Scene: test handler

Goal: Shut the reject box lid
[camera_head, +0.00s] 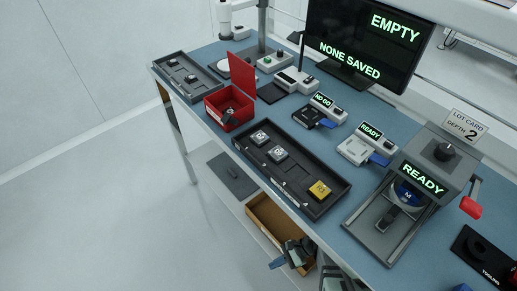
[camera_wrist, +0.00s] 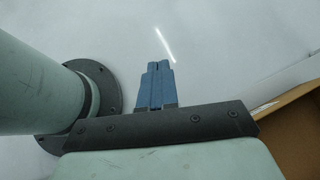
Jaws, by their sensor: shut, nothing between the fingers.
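The red reject box (camera_head: 222,115) stands on the blue bench, left of the middle in the head view. Its red lid (camera_head: 241,70) is open and stands up at the back right side of the box. A small dark and pale part (camera_head: 230,112) lies inside the box. My gripper (camera_head: 277,264) is low at the bottom of the head view, in front of the bench edge and well away from the box. In the wrist view its blue fingers (camera_wrist: 156,85) are together with nothing between them. The box is not in the wrist view.
A black tray (camera_head: 330,203) with several square parts lies right of the box. Another dark tray (camera_head: 167,66) is at the left. Testers reading NO GO (camera_head: 322,103) and READY (camera_head: 371,133) stand behind. A cardboard bin (camera_head: 262,212) sits below the bench.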

